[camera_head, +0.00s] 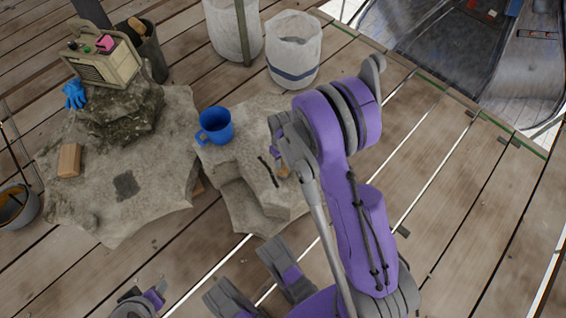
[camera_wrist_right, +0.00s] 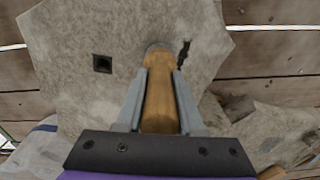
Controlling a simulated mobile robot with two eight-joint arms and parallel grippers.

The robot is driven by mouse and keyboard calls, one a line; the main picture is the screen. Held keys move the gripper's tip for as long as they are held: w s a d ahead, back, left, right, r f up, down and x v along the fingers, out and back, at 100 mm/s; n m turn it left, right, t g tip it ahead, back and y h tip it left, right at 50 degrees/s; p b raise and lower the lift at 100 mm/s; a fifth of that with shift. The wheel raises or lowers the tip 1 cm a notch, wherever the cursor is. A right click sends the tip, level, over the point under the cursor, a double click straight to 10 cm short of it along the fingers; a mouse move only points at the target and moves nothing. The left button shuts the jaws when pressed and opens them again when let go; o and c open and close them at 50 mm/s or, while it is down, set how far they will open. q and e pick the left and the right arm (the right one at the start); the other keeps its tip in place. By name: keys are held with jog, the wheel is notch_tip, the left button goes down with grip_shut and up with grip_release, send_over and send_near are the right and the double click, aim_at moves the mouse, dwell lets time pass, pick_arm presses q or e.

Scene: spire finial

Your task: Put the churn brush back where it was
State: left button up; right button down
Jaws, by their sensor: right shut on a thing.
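My right gripper (camera_wrist_right: 160,76) is shut on a wooden handle (camera_wrist_right: 159,105), which I take to be the churn brush. In the wrist view the handle lies between both fingers, and its far end meets or hangs just over the pale stone block (camera_wrist_right: 95,25); I cannot tell whether it touches. The brush's bristles are not visible. The block has a small square hole (camera_wrist_right: 102,63) left of the handle and a dark crack (camera_wrist_right: 183,53) to its right. In the head view my right arm reaches over the right side of this block (camera_head: 237,160) and mostly hides the gripper.
A blue mug (camera_head: 216,125) stands on the block's left part. The larger stone (camera_head: 100,205) at left carries a beige machine (camera_head: 103,60), a blue glove (camera_head: 75,94) and a tan brick (camera_head: 69,160). Plank floor at right is clear.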

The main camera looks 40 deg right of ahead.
jog(key=shift+f, duration=0.25)
jog(key=shift+f, duration=0.1)
jog(key=c, duration=0.5)
grip_release()
jog(key=shift+f, duration=0.1)
notch_tip(320, 180, up, 12)
jog(key=p, duration=0.3)
jog(key=shift+r+p, duration=0.2)
jog(key=shift+p, duration=0.2)
jog(key=s+a+r+t, duration=0.1)
jog(key=s+a+r, duration=0.2)
jog(key=s+a, duration=0.1)
jog(key=s+a+r+t, duration=0.2)
jog(key=s+a+r, duration=0.2)
jog(key=s+a, duration=0.1)
jog(key=s+a+r+t, duration=0.1)
jog(key=s+a+r, duration=0.3)
jog(key=s+a, duration=0.1)
jog(key=shift+r+n, duration=0.15)
jog(key=shift+n, duration=0.25)
